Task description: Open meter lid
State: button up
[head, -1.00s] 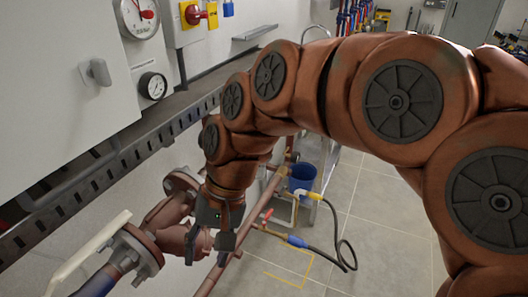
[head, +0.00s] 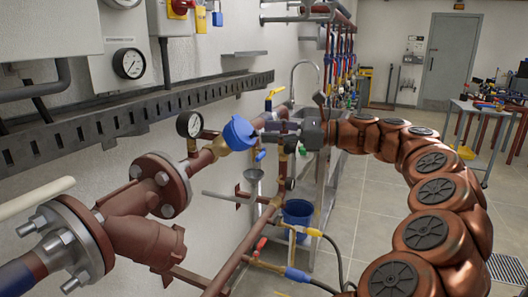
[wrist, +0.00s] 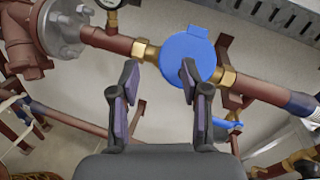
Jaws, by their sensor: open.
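The water meter's round blue lid (head: 240,132) sits on a brass body (head: 218,147) in the red pipe, and it looks shut over the meter face. In the wrist view the lid (wrist: 188,57) has a small blue tab at its upper edge. My gripper (head: 278,131) is just right of the lid in the head view, pointing left at it. In the wrist view my gripper (wrist: 159,78) is open and empty, with the right fingertip overlapping the lid's lower edge and the left one beside the brass fitting. Whether they touch I cannot tell.
A pressure gauge (head: 190,124) stands on the pipe left of the meter. A flanged valve (head: 140,235) is nearer on the left. A perforated cable tray (head: 120,122) runs along the wall above. A blue bucket (head: 298,212) is below.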

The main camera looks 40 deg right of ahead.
aim_at(258, 132)
jog(key=d+f+m+t+h, duration=0.1)
jog(key=d+f+m+t, duration=0.1)
jog(key=d, duration=0.3)
jog(key=shift+g, duration=0.3)
jog(key=b+x, duration=0.1)
jog(key=x, duration=0.6)
jog(key=shift+s+a+r, duration=0.1)
jog(key=shift+a, duration=0.15)
grip_shut()
